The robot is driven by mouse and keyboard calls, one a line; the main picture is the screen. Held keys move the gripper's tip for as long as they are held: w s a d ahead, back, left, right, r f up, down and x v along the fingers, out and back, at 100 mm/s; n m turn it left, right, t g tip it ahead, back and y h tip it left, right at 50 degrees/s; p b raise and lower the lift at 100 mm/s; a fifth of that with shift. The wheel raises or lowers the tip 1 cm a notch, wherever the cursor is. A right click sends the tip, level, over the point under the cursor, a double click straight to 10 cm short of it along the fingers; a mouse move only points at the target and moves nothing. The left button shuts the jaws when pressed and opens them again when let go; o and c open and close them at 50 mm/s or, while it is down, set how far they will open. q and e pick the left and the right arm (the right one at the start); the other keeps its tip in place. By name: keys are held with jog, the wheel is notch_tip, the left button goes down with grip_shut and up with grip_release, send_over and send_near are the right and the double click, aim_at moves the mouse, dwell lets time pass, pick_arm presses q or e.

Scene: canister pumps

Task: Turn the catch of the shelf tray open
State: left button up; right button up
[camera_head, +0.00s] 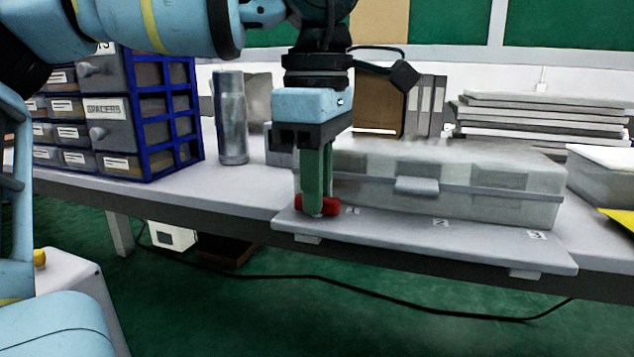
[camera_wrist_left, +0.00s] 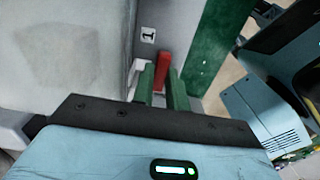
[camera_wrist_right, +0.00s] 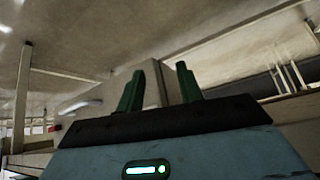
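The shelf tray (camera_head: 400,240) is a pale grey board at the table's front edge, with small number labels along it. The red catch (camera_head: 331,204) lies at its left end. My left gripper (camera_head: 318,208) points straight down with its green fingertips at the catch. In the left wrist view the red catch (camera_wrist_left: 163,72) sits between the close-set fingers (camera_wrist_left: 163,80), next to the label 1; they appear shut on it. Part of the catch is hidden by the fingers. My right gripper (camera_wrist_right: 160,85) is open with nothing between its fingers; it is outside the head view.
A large grey case (camera_head: 480,195) stands just behind the catch, close to my left gripper. A metal flask (camera_head: 231,120) and a blue-framed drawer cabinet (camera_head: 150,125) are to the left. Stacked grey panels (camera_head: 540,115) are at the back right. Green floor lies in front.

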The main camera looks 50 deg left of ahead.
pick_arm(q)
jog(key=shift+o, duration=0.7)
jog(key=shift+r, duration=3.95)
jog(key=shift+f, duration=0.1)
